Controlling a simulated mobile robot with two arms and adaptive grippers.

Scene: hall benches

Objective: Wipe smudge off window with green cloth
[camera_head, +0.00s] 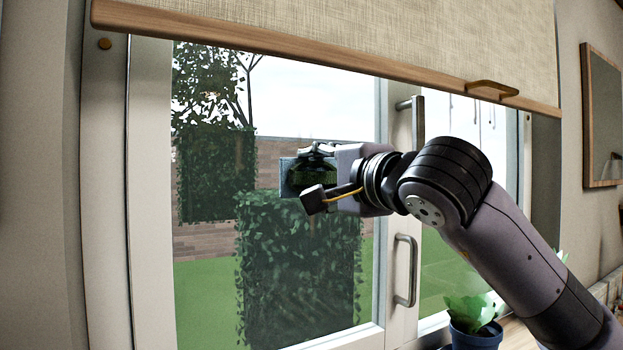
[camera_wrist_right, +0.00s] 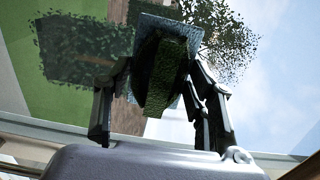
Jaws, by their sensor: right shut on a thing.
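The window (camera_head: 208,290) is a tall pane in a pale frame, with a garden showing through it. My right gripper (camera_head: 314,172) is at the middle of the pane, reaching in from the right. It is shut on the green cloth (camera_head: 318,178), a dark green folded pad that the fingers partly hide. In the right wrist view the cloth (camera_wrist_right: 163,76) sits between the two fingers, close to the glass. A flat grey-blue patch (camera_head: 286,177) shows just behind the cloth; it may be the smudge. I cannot tell whether the cloth touches the glass. My left gripper is out of view.
A fabric blind (camera_head: 330,25) with a wooden bottom bar hangs over the window top. A metal handle (camera_head: 405,270) stands out from the frame right of the pane. A potted plant (camera_head: 475,318) stands below my right arm. A framed panel (camera_head: 602,115) hangs at right.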

